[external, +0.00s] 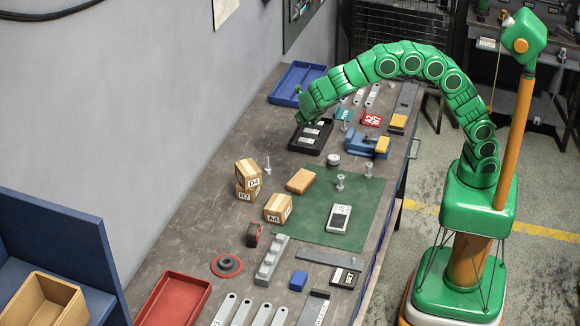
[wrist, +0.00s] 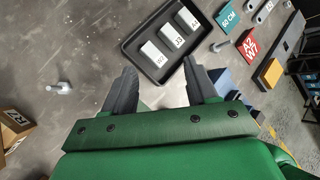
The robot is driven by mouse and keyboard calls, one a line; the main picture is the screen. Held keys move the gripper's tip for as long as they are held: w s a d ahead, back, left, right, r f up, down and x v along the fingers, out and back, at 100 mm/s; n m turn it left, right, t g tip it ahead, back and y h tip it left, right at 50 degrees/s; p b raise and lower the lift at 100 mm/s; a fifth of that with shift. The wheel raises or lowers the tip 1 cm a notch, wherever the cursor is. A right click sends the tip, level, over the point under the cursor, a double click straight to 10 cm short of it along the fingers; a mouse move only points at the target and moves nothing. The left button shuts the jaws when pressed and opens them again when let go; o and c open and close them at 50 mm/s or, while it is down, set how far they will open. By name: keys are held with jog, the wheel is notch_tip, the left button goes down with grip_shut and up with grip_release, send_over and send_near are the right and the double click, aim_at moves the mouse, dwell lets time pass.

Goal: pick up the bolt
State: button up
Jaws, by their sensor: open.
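Several pale bolt-like pieces stand on the bench. One grey bolt (external: 267,164) stands by the cardboard boxes in the external view, and it seems to be the bolt (wrist: 61,87) at left in the wrist view. Two more, a near bolt (external: 340,183) and a far bolt (external: 367,171), stand on the green mat, and another bolt (external: 344,126) is right of the black tray. My gripper (wrist: 160,68) is open with nothing held between its fingers. In the external view my gripper (external: 304,106) hangs by the black tray, its tips hard to make out.
The black tray (wrist: 129,45) holds three labelled blocks just beyond my fingers. A blue vise (external: 366,143) and red label block (external: 371,119) lie right of it. Cardboard boxes (external: 248,172) stand nearer. Bare bench surrounds the bolt by the boxes.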

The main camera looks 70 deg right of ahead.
jog(key=s+d+f+n+g+y, duration=0.1)
jog(key=s+d+f+n+y, duration=0.2)
jog(key=s, duration=0.4)
jog(key=n+g+y, duration=0.2)
jog(key=n+y, duration=0.2)
jog(key=y, duration=0.1)
send_over(362, 173)
jog(key=f, duration=0.4)
jog(key=shift+s+f, duration=0.25)
jog(key=shift+s+a+f, duration=0.1)
jog(key=shift+f, duration=1.15)
jog(key=shift+w+d+f, duration=0.15)
jog(key=shift+f, duration=1.2)
jog(key=shift+w+d+f, duration=0.15)
jog(key=shift+f, duration=1.15)
jog(key=shift+c, duration=0.4)
grip_shut()
